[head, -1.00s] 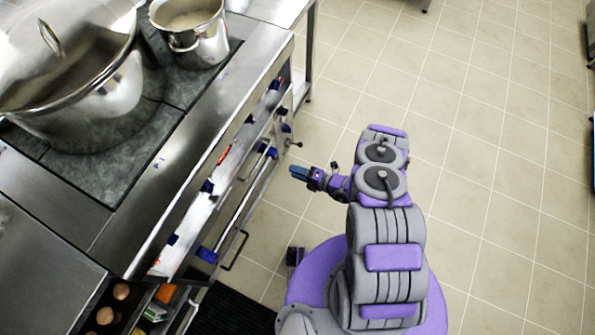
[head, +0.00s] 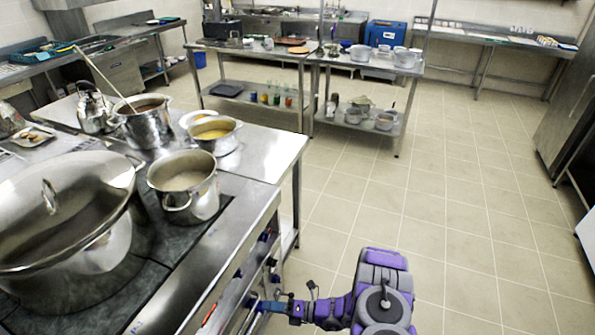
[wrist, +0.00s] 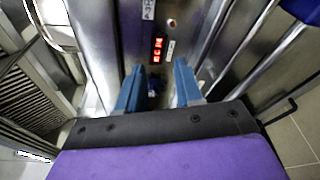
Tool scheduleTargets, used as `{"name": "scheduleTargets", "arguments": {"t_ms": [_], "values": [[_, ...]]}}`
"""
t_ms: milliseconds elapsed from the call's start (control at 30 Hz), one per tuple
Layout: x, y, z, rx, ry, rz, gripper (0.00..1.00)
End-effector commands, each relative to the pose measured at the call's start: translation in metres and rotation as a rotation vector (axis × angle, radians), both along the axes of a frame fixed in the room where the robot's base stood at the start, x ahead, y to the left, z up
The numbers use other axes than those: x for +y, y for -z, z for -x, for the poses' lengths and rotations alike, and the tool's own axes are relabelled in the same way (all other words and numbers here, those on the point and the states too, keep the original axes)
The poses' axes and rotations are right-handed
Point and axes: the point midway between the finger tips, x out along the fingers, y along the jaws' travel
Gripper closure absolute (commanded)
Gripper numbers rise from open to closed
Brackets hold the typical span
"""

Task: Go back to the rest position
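My gripper (wrist: 158,80) shows two blue fingers standing apart in the wrist view, with nothing held between them. Behind them is the metal front of the stove with a red lit display (wrist: 158,48). In the head view my gripper (head: 262,305) is at the bottom, low beside the stove's front panel (head: 232,290), pointing left towards its knobs. My purple and grey arm is bent there. I cannot tell whether the fingers touch the panel.
A large lidded stockpot (head: 75,225) and a smaller pot (head: 185,188) stand on the stove. More pots (head: 146,122) are on the steel counter behind. A shelved table (head: 365,65) stands farther back. The tiled floor (head: 450,200) on the right is clear.

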Motion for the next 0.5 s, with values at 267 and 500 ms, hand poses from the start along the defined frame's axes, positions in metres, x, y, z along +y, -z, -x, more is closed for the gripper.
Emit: {"name": "scheduleTargets", "arguments": {"t_ms": [267, 500], "values": [[0.024, -0.108, 0.010, -0.308, -0.228, -0.006, 0.65], [0.029, -0.185, 0.039, -0.575, -0.430, 0.003, 0.65]]}}
